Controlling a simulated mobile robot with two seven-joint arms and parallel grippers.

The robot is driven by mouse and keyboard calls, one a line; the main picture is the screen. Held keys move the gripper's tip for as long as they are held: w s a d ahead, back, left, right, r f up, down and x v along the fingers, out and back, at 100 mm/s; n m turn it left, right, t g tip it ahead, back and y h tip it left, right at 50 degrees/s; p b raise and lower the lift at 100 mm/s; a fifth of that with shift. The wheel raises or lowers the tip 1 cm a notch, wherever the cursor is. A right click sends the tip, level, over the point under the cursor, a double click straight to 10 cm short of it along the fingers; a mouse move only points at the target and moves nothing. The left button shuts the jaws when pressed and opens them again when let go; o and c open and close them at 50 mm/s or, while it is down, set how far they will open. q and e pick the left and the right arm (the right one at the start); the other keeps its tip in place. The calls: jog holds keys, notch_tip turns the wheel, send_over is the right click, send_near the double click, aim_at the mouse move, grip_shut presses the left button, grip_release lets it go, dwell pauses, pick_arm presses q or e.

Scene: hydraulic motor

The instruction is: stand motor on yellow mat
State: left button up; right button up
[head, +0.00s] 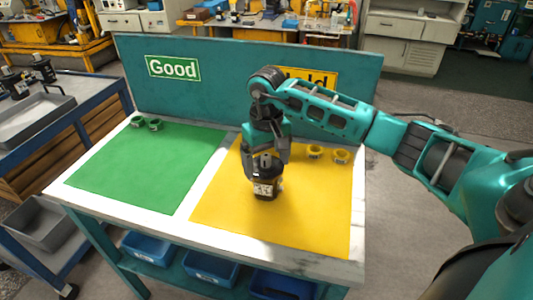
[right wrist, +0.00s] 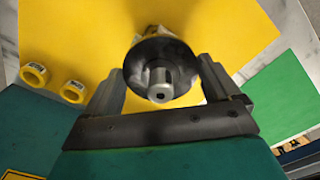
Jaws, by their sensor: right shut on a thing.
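The black motor (head: 265,187) with a pale label is upright at the yellow mat (head: 320,215), shaft up. My right gripper (head: 266,166) is above it with its fingers around the motor's top. In the right wrist view the motor (right wrist: 160,72) shows its round flange and shaft end-on, between the two fingers of the right gripper (right wrist: 165,85). The gripper is shut on it. Whether the motor's base touches the mat is hard to tell. My left gripper is not in view.
Two yellow rings (head: 315,152) lie at the mat's back right. The green mat (head: 150,165) is to the left, with two green rings (head: 155,125) at its back corner. A teal back panel (head: 225,75) with signs stands behind. The mat's front is clear.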

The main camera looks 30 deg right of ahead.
jog(key=shift+w+r, duration=0.1)
jog(key=shift+r, duration=0.1)
jog(key=o, duration=1.6)
jog(key=shift+f, duration=0.25)
jog(key=shift+o, duration=0.9)
jog(key=shift+r, duration=0.1)
jog(key=shift+r, duration=0.2)
notch_tip(320, 180, up, 12)
jog(key=shift+f, duration=0.15)
